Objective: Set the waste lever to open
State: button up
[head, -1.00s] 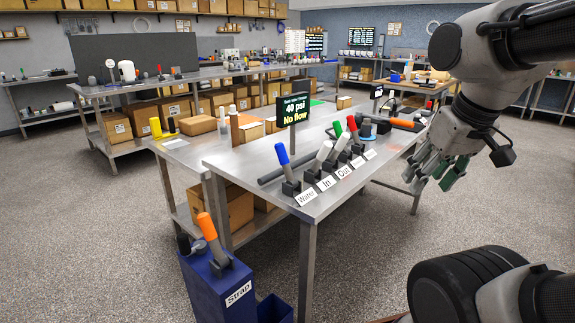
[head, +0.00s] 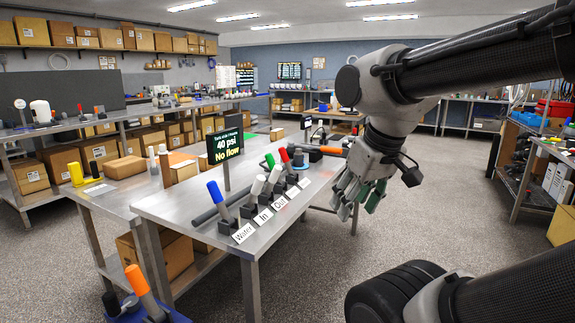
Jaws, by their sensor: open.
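A row of levers stands along the right edge of the metal table (head: 190,207) in the head view. A green lever (head: 270,161) and a red lever (head: 286,157) stand farther back. The far labels (head: 304,183) are too small to read, so I cannot tell which lever is waste. My gripper (head: 357,207) is open and empty, pointing down to the right of the table, apart from the levers.
A display (head: 225,150) on the table reads 40 psi, No flow. An orange-handled lever (head: 140,285) stands on a blue box at the lower left. Cardboard boxes and a yellow item (head: 75,174) lie on the left bench. Shelving (head: 540,185) stands at right; floor between is clear.

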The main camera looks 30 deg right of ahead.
aim_at(283, 153)
jog(key=i+l+u, duration=0.1)
jog(key=i+l, duration=0.75)
jog(key=l, duration=0.1)
